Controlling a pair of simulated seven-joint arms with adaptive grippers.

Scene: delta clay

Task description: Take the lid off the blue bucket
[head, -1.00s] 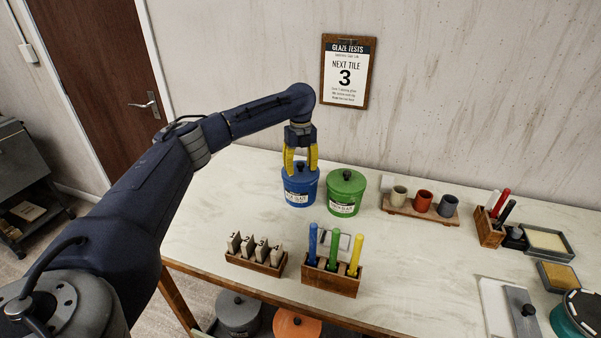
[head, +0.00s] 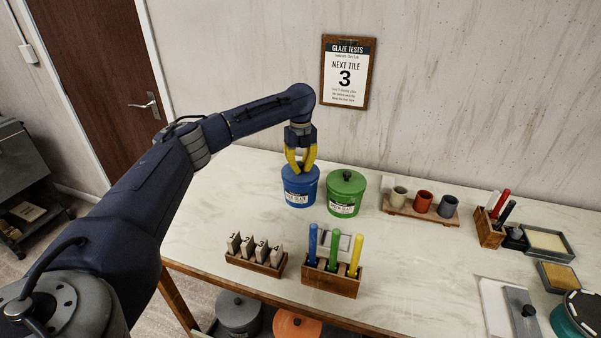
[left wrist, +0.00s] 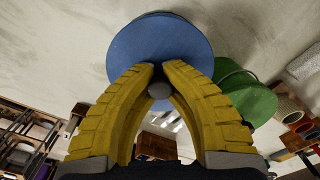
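The blue bucket (head: 300,192) stands on the table with its blue lid (head: 291,174) on top; the lid also fills the upper middle of the left wrist view (left wrist: 160,42). My left gripper (head: 300,168) is right over the lid, fingers pointing down. In the left wrist view its yellow fingers (left wrist: 160,80) have closed in on both sides of the lid's dark round knob (left wrist: 158,91), and they look shut on it. In the head view the fingers hide the knob. The lid sits level on the bucket. My right gripper is not in view.
A lidded green bucket (head: 346,194) stands close to the right of the blue one. In front are a rack of numbered tiles (head: 256,260) and a wooden holder (head: 330,278) with coloured handles. Cups (head: 423,202) stand further right. The table left of the blue bucket is clear.

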